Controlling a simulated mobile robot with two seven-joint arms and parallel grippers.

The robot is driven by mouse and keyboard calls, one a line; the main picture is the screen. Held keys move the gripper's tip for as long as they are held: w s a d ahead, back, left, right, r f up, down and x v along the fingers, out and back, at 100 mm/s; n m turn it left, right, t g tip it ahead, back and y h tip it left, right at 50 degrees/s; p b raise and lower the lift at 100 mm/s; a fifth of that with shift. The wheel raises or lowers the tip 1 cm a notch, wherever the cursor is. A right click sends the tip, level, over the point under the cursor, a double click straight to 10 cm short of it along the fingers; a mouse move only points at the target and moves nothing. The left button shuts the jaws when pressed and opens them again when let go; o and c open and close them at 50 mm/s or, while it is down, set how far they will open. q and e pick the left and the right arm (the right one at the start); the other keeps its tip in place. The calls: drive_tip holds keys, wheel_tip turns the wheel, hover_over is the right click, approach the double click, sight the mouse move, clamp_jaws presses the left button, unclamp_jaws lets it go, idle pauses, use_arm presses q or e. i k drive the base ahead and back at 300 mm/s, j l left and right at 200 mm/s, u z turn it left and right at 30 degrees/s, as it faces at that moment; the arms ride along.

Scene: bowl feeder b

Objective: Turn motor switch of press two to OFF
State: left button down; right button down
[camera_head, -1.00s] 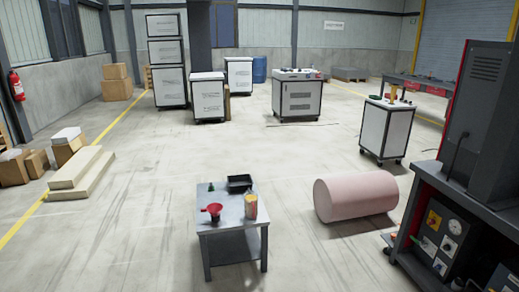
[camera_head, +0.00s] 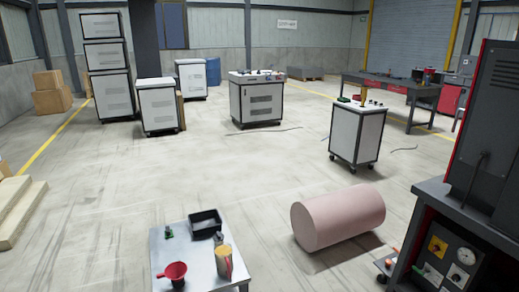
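A dark machine with a red edge (camera_head: 495,130) stands at the right, cut off by the frame edge. I cannot read any label that says which press it is. On the front panel below it is a yellow square switch plate (camera_head: 437,247) with a small knob on it. The knob's position is too small to tell. Neither my left nor my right gripper is in view.
A grey table (camera_head: 192,262) with a red funnel (camera_head: 175,271), a black tray (camera_head: 205,222) and a yellow-orange container (camera_head: 223,261) stands at the front. A pink cylinder (camera_head: 338,217) lies between it and the machine. White cabinets (camera_head: 357,137) stand farther back.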

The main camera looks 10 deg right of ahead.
sight(436, 248)
drive_tip(key=i+l+u, duration=0.1)
drive_tip(key=i, duration=0.45)
drive_tip(key=i+l+u, duration=0.1)
drive_tip(key=i, duration=0.4)
drive_tip(key=u, duration=9.6)
